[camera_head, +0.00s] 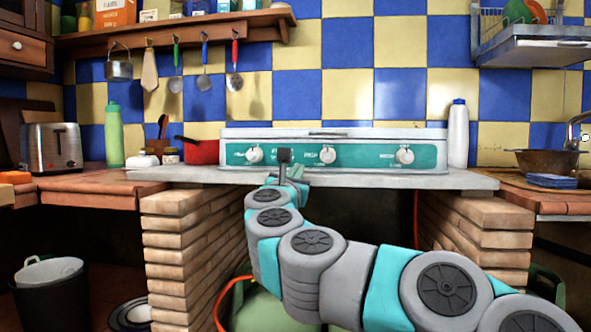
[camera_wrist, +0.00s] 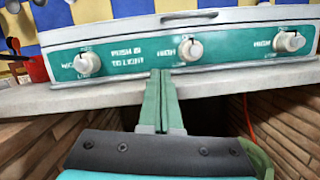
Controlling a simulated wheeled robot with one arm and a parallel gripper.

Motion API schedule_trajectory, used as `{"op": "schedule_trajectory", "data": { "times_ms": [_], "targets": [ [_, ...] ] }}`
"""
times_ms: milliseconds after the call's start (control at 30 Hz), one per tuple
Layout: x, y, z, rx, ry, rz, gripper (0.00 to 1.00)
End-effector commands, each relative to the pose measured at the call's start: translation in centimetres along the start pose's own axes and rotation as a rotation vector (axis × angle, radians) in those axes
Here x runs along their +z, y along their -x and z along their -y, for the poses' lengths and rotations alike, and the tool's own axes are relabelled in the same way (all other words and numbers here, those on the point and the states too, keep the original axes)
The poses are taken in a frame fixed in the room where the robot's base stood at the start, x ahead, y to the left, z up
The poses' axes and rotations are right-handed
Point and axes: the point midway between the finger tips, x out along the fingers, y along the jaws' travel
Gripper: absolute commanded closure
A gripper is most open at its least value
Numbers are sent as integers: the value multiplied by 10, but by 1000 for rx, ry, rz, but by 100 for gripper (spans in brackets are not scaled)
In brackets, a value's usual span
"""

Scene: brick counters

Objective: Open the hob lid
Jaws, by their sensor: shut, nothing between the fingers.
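The hob (camera_head: 372,155) is a white unit with a teal front panel and three white knobs, standing on the pale slab between two brick piers. Its white lid (camera_head: 395,133) lies flat and closed on top. A grey handle (camera_head: 328,134) runs along the lid's front edge; it also shows in the wrist view (camera_wrist: 188,17). My gripper (camera_wrist: 161,74) is shut and empty, its green fingers pressed together and pointing at the panel. In the picture the tips lie below the lid handle, between the left and middle knobs (camera_wrist: 192,49). I cannot tell whether they touch the panel.
A red pan (camera_head: 201,151) stands left of the hob and a white bottle (camera_head: 458,134) right of it. Utensils (camera_head: 205,80) hang from the shelf above left. Brick piers (camera_head: 192,245) flank a dark opening with a green gas cylinder (camera_head: 262,308) under the slab.

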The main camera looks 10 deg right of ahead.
Motion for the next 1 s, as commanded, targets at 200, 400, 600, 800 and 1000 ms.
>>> {"op": "schedule_trajectory", "data": {
  "times_ms": [200,400,600,800,1000],
  "targets": [
    [0,-32,0,-1,1,2,100],
    [0,-58,-1,0,4,3,100],
    [1,-81,-1,1,3,3,100],
    [30,-86,-1,2,1,2,100],
    [39,-88,-2,5,2,1,100]
  ]
}}
